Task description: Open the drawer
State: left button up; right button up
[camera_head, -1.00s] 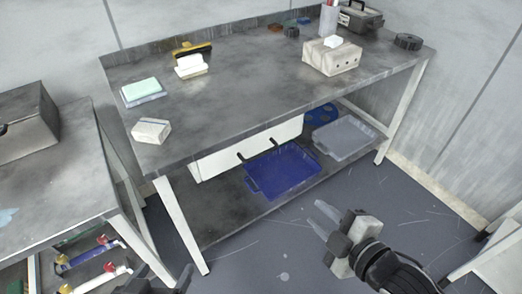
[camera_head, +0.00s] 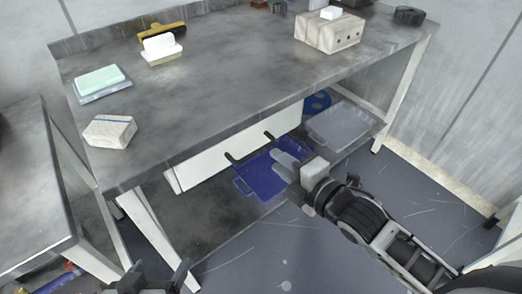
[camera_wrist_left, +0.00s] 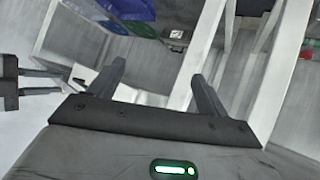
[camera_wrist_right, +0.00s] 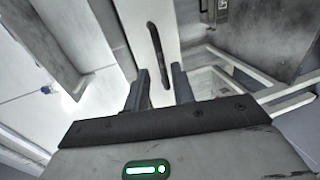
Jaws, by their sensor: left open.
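The drawer (camera_head: 205,168) is a white front under the edge of the grey workbench, with two dark handles, a left one (camera_head: 231,158) and a right one (camera_head: 269,136). It looks closed. My right gripper (camera_head: 279,163) is in front of and below the right handle, apart from it. In the right wrist view its fingers (camera_wrist_right: 158,80) are apart and empty, with a dark handle (camera_wrist_right: 154,42) on the white front (camera_wrist_right: 140,15) just beyond the tips. My left gripper (camera_head: 160,278) is low at the bottom edge, away from the drawer. Its fingers (camera_wrist_left: 157,72) are open and empty.
The workbench (camera_head: 220,90) carries a sponge (camera_head: 103,80), a white block (camera_head: 110,131), a brush (camera_head: 162,45) and a box (camera_head: 328,33). A blue tray (camera_head: 262,182) and a grey bin (camera_head: 342,126) sit on the lower shelf. A bench leg (camera_head: 150,235) stands near my left gripper.

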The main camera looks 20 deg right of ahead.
aim_at(261, 148)
jog(key=b+x, duration=0.1)
jog(key=x, duration=0.6)
jog(key=shift+w, duration=0.1)
pick_arm(q)
jog(key=shift+w+d+f+g, duration=0.1)
jog(key=shift+d+f+g, duration=0.1)
jog(key=shift+f, duration=0.45)
jog(key=shift+d+f+g, duration=0.1)
jog(key=shift+d+f, duration=0.05)
jog(key=shift+f, duration=0.45)
pick_arm(e)
grip_shut()
